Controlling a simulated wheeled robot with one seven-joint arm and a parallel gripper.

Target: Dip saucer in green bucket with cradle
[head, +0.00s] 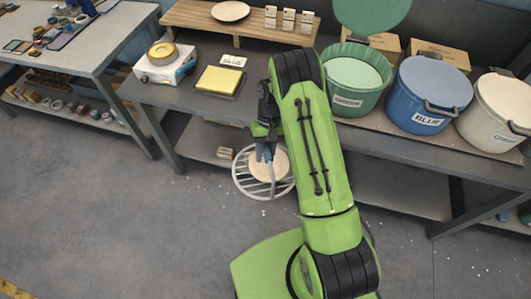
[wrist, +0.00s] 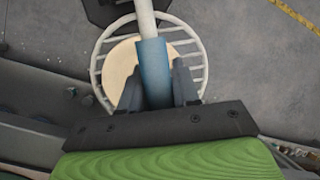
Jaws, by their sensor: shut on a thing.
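A round white wire cradle (head: 242,181) hangs in the air in front of the table. The pale cream saucer (head: 268,165) lies in it. My gripper (head: 267,150) is shut on the cradle's handle above the saucer. In the wrist view my gripper (wrist: 158,85) has its fingers on either side of the blue handle grip (wrist: 152,62), with the saucer (wrist: 118,72) and cradle rim (wrist: 98,60) below. The green bucket (head: 354,97) stands on the table to the right of my arm, open, with pale green liquid inside. Its green lid (head: 370,12) is raised behind it.
A lidded blue bucket (head: 432,85) and a lidded cream bucket (head: 503,98) stand right of the green one. A yellow sponge pad (head: 220,80) and a small device (head: 165,64) sit on the table's left. A wooden rack (head: 190,22) holds another plate (head: 230,11). Floor in front is clear.

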